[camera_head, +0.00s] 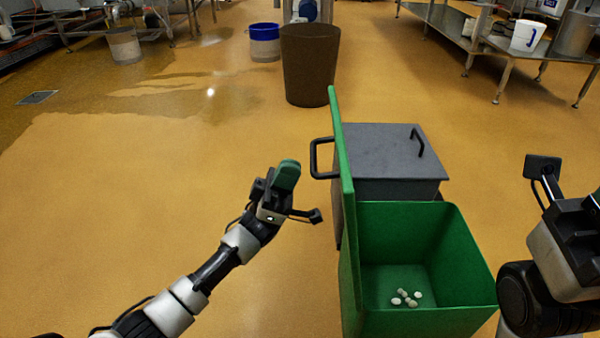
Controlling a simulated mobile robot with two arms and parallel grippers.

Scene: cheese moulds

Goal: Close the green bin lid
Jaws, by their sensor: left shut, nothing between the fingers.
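The green bin (465,265) stands open in front of me, with several small whitish pieces on its floor. Its green lid (342,165) stands upright along the bin's left side and is seen nearly edge-on. My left gripper (287,174) is shut and empty, with green fingertips. It is in the air to the left of the lid, apart from it in the picture. My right gripper (592,205) is at the right edge, to the right of the bin. It is partly cut off, and its jaw opening does not show.
A grey lidded box (385,155) with black handles stands just behind the bin. A brown barrel (310,65) and a blue-and-white bucket (264,45) stand farther back. A metal table (470,40) is at upper right.

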